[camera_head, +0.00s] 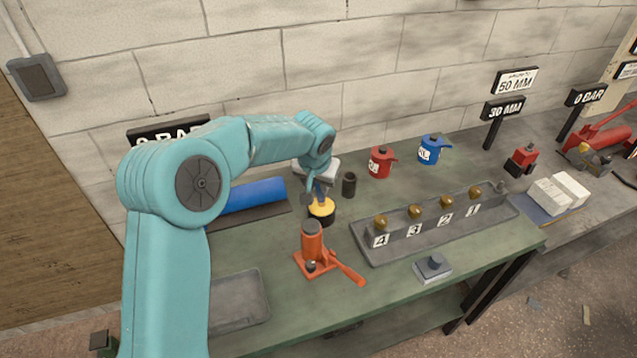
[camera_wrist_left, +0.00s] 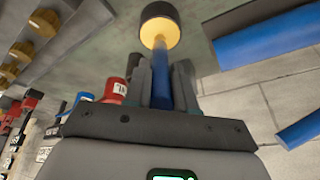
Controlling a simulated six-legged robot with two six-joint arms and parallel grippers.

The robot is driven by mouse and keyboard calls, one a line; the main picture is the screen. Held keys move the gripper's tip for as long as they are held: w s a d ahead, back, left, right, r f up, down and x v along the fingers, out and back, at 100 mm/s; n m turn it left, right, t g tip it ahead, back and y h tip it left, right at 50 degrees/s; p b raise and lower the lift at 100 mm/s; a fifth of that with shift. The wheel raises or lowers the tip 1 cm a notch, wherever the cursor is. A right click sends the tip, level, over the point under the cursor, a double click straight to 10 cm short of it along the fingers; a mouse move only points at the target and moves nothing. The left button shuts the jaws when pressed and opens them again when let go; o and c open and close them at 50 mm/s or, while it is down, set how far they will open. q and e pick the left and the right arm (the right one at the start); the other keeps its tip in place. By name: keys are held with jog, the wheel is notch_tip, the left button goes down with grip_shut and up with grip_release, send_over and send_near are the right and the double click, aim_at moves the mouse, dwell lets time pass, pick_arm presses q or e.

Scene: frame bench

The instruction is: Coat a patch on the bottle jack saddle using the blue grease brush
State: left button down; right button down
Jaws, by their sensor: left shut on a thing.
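The bottle jack (camera_head: 312,258) is orange and stands upright on the green bench, with a grey saddle (camera_head: 311,227) on top. My left gripper (camera_head: 318,186) is behind it, pointing down and shut on the blue handle of the grease brush (camera_wrist_left: 161,80). My right gripper is not in view.
A dark empty-looking cup (camera_head: 349,185) stands just right of the pot. A blue cylinder (camera_head: 255,194) lies behind left. Red (camera_head: 381,161) and blue (camera_head: 430,149) cans stand at the back. A grey numbered rack (camera_head: 380,255) with brass pieces fills the right. A grey tray (camera_head: 240,303) lies front left.

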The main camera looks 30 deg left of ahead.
pick_arm(q)
jog(key=shift+r+p, duration=0.55)
jog(key=shift+r, duration=0.15)
jog(key=shift+r+p, duration=1.8)
jog(key=shift+r, duration=1.05)
jog(key=shift+f, duration=0.1)
